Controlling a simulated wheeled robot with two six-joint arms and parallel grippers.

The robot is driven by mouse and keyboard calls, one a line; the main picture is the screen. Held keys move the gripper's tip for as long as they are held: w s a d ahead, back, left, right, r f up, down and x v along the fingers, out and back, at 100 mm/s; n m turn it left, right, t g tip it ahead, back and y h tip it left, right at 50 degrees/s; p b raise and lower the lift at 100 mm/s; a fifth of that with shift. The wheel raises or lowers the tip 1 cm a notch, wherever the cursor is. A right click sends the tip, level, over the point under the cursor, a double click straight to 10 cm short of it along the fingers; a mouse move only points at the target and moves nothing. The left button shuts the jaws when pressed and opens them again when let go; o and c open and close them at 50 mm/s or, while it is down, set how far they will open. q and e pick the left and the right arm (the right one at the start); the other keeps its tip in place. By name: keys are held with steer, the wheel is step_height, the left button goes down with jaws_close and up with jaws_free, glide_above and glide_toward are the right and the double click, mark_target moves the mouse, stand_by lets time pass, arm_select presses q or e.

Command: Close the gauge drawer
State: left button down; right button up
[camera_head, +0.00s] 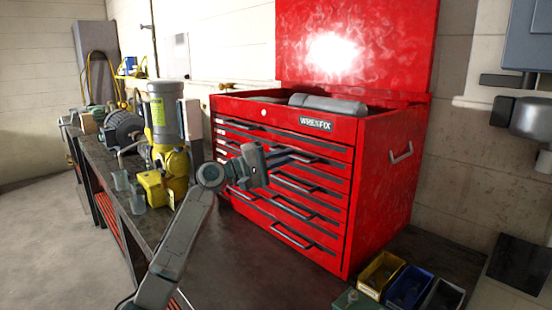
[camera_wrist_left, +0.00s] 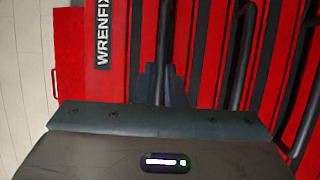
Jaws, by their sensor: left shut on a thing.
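The red WRENFIX tool chest (camera_head: 380,190) stands on the bench with its lid up and several drawers with dark bar handles. My left gripper (camera_head: 284,157) is at the chest's front, at an upper drawer. In the left wrist view its narrow fingers (camera_wrist_left: 160,86) are shut on a dark drawer handle (camera_wrist_left: 166,42) near the WRENFIX plate. The fingers hide part of this handle. The drawer fronts look nearly flush, and I cannot tell how far the held drawer stands out. No label readable here marks the gauge drawer. My right gripper is not in view.
Yellow (camera_head: 380,274), blue (camera_head: 409,287) and grey (camera_head: 441,297) bins stand right of the chest at the front. A yellow and grey machine (camera_head: 167,140) stands on the bench to the left. The dark bench top (camera_head: 250,270) before the chest is clear.

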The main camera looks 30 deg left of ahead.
arm_select(q)
steer(key=shift+r, duration=0.1)
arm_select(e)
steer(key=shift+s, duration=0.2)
arm_select(q)
steer(key=c, duration=1.5)
jaws_free()
steer(key=shift+w, duration=0.2)
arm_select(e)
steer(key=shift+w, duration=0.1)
